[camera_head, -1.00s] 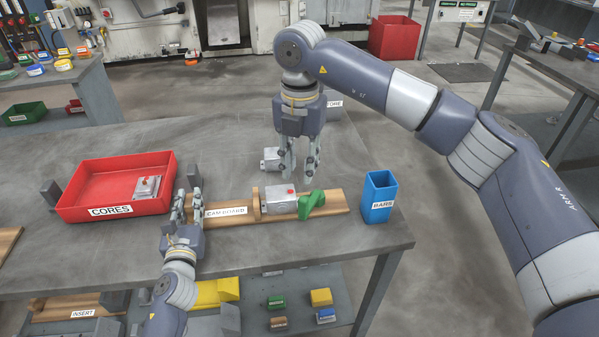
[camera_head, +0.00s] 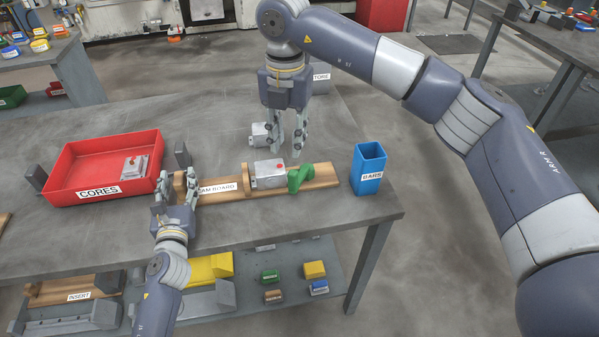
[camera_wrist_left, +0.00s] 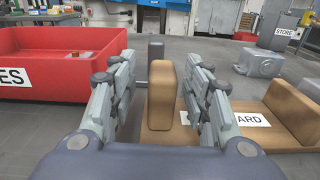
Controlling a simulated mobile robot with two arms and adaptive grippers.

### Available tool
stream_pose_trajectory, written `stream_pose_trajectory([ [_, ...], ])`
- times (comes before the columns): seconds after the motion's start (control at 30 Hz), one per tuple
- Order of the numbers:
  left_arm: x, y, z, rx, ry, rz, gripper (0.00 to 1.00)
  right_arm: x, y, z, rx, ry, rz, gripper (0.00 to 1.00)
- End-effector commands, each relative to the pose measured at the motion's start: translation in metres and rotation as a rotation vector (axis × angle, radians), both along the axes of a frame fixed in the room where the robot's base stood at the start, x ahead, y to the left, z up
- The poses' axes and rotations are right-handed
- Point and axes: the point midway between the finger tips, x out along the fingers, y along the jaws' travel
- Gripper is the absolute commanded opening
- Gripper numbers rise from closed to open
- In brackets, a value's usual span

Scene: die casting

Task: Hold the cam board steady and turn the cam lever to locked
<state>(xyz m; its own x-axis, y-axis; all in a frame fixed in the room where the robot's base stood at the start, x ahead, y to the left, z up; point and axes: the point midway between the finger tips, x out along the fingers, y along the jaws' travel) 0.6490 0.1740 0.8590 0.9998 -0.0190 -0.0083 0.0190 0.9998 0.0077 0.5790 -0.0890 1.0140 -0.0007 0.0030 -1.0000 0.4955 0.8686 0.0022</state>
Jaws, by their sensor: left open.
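The cam board (camera_head: 326,176) is a long wooden board lying on the grey table. A grey metal block (camera_head: 268,176) with a red dot sits on it, with the green cam lever (camera_head: 301,178) at the block's right end. My left gripper (camera_head: 175,190) is at the board's left end. In the left wrist view its open fingers (camera_wrist_left: 160,90) stand either side of the board's wooden upright (camera_wrist_left: 161,95), with gaps showing. My right gripper (camera_head: 289,145) points down with its fingers apart, empty, just behind and above the block and lever.
A red CORES tray (camera_head: 85,161) stands left of the board, holding a metal part. A blue BARS bin (camera_head: 368,170) stands right of it. Another grey metal part (camera_head: 260,135) lies behind the board, close to my right gripper. The table's front edge is near.

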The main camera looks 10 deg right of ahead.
Motion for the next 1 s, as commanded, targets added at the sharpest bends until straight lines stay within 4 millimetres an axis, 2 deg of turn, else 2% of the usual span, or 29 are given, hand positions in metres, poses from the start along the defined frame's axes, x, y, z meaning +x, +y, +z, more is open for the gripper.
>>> stream_pose_trajectory([
  [0.17, -0.025, 0.0, 0.002, -0.003, -0.003, -0.002, 0.45, 0.0, 0.0, 0.0, 0.0, 0.0, 0.0, 0.27],
  [0.4, -0.074, 0.0, 0.003, -0.011, -0.005, -0.003, 0.45, 0.0, 0.0, 0.0, 0.0, 0.0, 0.0, 0.27],
  [0.6, -0.103, 0.001, 0.005, -0.014, -0.008, -0.004, 0.45, 0.0, 0.0, 0.0, 0.0, 0.0, 0.0, 0.27],
  [0.8, -0.115, 0.001, 0.006, -0.014, -0.01, -0.004, 0.45, 0.0, 0.0, 0.0, 0.0, 0.0, 0.0, 0.27],
  [1.0, -0.116, 0.001, 0.006, -0.014, -0.011, -0.004, 0.45, 0.0, 0.0, 0.0, 0.0, 0.0, 0.0, 0.27],
])
